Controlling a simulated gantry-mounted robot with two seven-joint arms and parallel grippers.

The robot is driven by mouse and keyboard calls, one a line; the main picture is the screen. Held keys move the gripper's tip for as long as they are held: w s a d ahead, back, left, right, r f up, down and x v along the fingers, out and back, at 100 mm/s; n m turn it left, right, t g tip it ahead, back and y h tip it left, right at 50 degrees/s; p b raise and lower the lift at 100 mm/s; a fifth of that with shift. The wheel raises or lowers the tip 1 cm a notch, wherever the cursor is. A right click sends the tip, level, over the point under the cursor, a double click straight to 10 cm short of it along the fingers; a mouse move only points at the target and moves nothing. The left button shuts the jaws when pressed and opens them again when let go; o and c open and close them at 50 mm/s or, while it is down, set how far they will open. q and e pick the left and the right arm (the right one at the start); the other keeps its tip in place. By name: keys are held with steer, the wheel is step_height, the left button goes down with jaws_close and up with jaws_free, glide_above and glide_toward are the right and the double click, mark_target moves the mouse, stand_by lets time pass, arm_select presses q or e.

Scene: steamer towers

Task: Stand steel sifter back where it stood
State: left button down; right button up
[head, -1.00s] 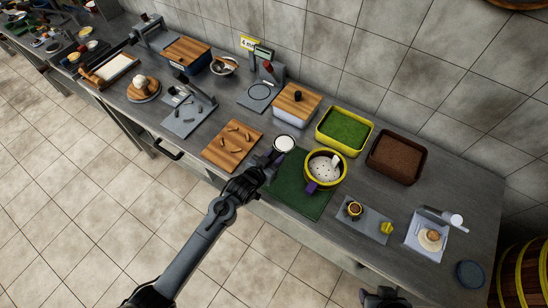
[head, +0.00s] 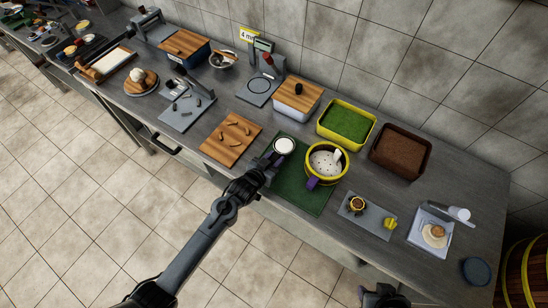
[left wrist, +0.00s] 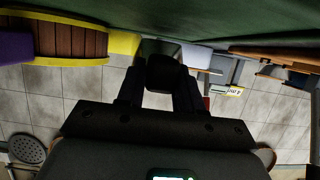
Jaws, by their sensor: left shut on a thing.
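The steel sifter (head: 284,146) is a small cylinder with a white round top in the head view. It is at the far left part of the green mat (head: 301,197), left of the yellow-rimmed steamer pot. My left gripper (head: 269,161) is shut on its near-left side. My right gripper (head: 382,296) shows only partly at the bottom edge.
The steamer pot (head: 322,174) with a purple handle stands close right of the sifter. A wooden board (head: 230,138) lies to the left, a lidded wooden-topped box (head: 297,96) behind. A yellow tray (head: 346,133) and brown tray (head: 399,164) stand behind right. Bare mat lies in front.

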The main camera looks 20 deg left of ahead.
arm_select(q)
steer(key=shift+f+b, duration=0.45)
steer(key=shift+f, duration=0.3)
stand_by(0.6)
steer(key=c, duration=0.7)
jaws_free()
steer(key=shift+o, duration=0.2)
steer(key=shift+s, duration=0.1)
steer(key=p+v, duration=0.1)
steer(key=v, duration=0.9)
steer(key=shift+s+a+r, duration=0.1)
steer(key=shift+s+r, duration=0.05)
steer(key=shift+s, duration=0.1)
